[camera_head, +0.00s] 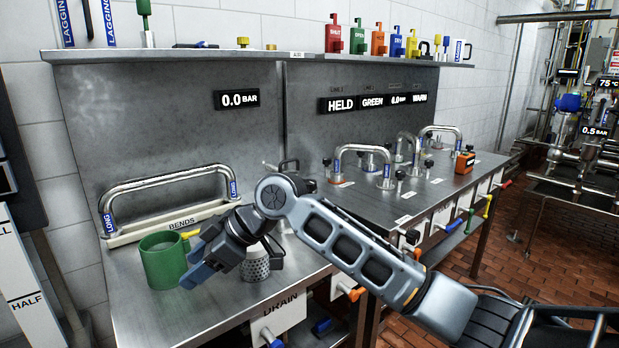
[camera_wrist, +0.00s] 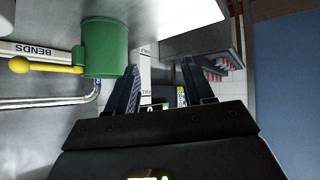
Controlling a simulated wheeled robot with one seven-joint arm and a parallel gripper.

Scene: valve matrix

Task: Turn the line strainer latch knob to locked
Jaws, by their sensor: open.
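A green cylinder (camera_head: 163,262) stands on the left of the steel bench. A yellow lever with a round knob (camera_head: 190,234) sticks out from it; the knob also shows in the wrist view (camera_wrist: 18,65), left of the green body (camera_wrist: 105,48). This looks like the strainer and its latch knob, but no label confirms it. A perforated metal basket (camera_head: 255,266) stands partly hidden behind my wrist. My gripper (camera_head: 190,264) is open and empty, right beside the green cylinder in the picture. Its fingers (camera_wrist: 161,70) point past the cylinder, with the yellow knob outside them.
A DRAIN panel (camera_head: 279,318) hangs at the bench front. More pipework (camera_head: 385,170) fills the bench to the right. Coloured tags (camera_head: 378,42) stand on the shelf.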

